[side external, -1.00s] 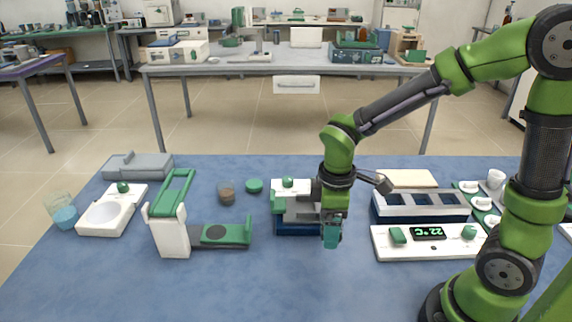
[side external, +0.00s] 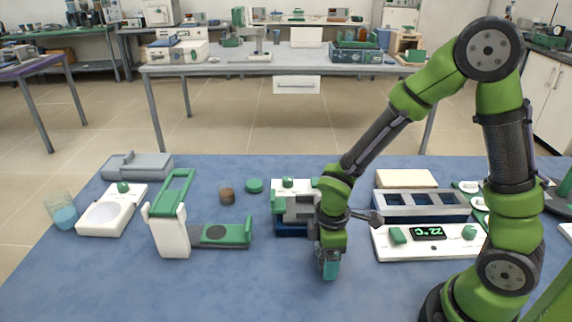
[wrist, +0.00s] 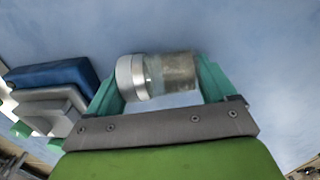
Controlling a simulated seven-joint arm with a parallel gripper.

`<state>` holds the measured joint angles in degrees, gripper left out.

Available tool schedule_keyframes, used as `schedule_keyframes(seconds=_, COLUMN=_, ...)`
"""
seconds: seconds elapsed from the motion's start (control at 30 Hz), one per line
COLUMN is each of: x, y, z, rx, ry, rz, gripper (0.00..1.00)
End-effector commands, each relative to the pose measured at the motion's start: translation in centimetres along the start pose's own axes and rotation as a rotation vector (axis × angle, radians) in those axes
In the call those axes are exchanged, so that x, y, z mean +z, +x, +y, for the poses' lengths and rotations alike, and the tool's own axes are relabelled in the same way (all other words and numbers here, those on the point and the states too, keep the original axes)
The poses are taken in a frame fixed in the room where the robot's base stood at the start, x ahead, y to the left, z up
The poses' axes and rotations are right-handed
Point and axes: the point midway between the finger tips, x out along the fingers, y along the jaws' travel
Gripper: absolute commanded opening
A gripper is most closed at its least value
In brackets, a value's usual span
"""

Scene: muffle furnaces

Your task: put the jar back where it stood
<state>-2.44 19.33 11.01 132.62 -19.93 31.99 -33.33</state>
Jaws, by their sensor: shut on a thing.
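The jar (wrist: 172,75), clear with a wide silvery lid and cloudy greyish contents, lies across the wrist view between the teal fingers of my gripper (wrist: 158,82). Its lid end is by the left finger and its other end by the right finger. In the side view my gripper (side external: 330,268) points down over the bare front middle of the blue table (side external: 270,285). The jar cannot be made out there behind the finger. I cannot tell whether it touches the table.
Behind my gripper stands a white, grey and blue device (side external: 292,215). To the right is a white panel reading 22°C (side external: 428,243). To the left are a green-and-white stand (side external: 172,225), a small brown-filled glass (side external: 227,196) and a beaker (side external: 64,213). The front table is clear.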

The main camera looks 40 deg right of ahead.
Motion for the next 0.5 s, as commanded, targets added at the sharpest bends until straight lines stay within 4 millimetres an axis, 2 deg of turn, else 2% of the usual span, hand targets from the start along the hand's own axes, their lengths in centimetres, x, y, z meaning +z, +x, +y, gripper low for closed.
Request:
schedule_keyframes(seconds=0.13, x=0.01, y=0.33, z=-0.02, rx=-0.001, ry=0.0, rz=-0.001, gripper=0.48)
schedule_keyframes(seconds=0.17, x=0.0, y=0.28, z=-0.01, rx=-0.001, ry=0.001, rz=-0.001, gripper=0.89)
schedule_keyframes(seconds=0.23, x=0.0, y=0.26, z=0.0, rx=0.0, ry=0.001, rz=0.0, gripper=1.0)
schedule_keyframes(seconds=0.5, x=-0.02, y=0.05, z=0.03, rx=0.001, ry=0.001, rz=0.001, gripper=1.0)
